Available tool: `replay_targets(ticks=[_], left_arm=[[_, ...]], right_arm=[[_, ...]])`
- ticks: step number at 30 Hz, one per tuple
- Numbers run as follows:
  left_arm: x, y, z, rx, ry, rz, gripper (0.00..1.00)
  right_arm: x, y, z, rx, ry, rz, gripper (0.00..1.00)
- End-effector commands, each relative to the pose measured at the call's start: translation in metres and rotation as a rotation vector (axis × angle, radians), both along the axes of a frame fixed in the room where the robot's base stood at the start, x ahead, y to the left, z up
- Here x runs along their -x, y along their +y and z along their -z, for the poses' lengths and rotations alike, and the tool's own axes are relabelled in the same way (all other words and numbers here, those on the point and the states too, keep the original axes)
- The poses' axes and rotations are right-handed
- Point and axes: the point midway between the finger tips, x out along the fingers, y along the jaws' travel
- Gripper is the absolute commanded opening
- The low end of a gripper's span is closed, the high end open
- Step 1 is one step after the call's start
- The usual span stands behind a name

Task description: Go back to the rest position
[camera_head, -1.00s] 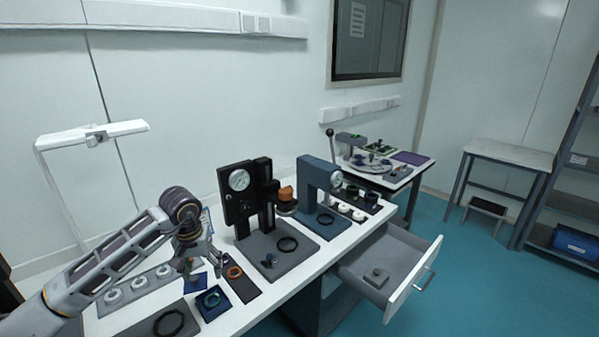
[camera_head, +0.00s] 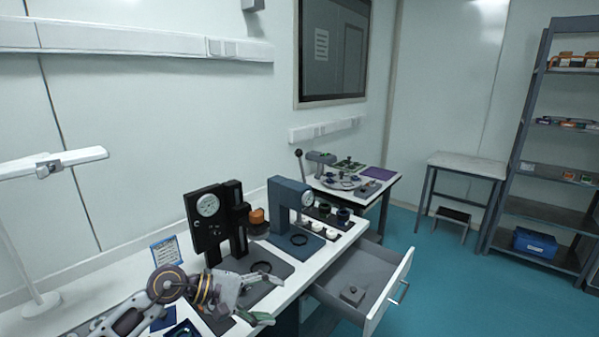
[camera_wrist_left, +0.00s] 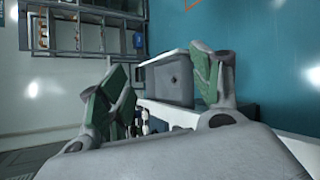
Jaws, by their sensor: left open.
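My left gripper (camera_head: 259,299) is at the lower middle of the head view, over the front part of the white bench, with its arm coming in from the lower left. Its green-padded fingers stand apart and hold nothing. In the left wrist view the same two fingers (camera_wrist_left: 160,90) are spread wide, with the open drawer (camera_wrist_left: 172,82) showing in the gap beyond them. My right gripper is in neither view.
A black gauge stand (camera_head: 207,228) and a blue press (camera_head: 281,206) stand on the bench behind the gripper. The open drawer (camera_head: 338,312) juts out at the right with a small grey block (camera_head: 352,294). Free floor (camera_head: 440,290) lies to the right.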

Motion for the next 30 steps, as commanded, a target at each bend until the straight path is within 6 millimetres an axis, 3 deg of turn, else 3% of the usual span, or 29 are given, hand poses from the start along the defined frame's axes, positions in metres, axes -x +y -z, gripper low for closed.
replay_targets(ticks=[6, 14, 21, 30], left_arm=[[0.004, -0.028, -0.039, 0.312, 0.142, -0.107, 0.64], [0.000, -0.035, -0.085, 0.681, 0.353, -0.237, 0.64], [-0.012, -0.019, -0.117, 1.018, 0.578, -0.357, 0.64], [-0.032, 0.022, -0.130, 1.431, 0.885, -0.509, 0.64]], right_arm=[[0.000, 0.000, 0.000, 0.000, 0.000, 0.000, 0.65], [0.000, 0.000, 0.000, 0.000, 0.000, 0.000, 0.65], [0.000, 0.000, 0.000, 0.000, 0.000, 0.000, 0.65], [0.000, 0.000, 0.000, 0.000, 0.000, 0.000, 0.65]])
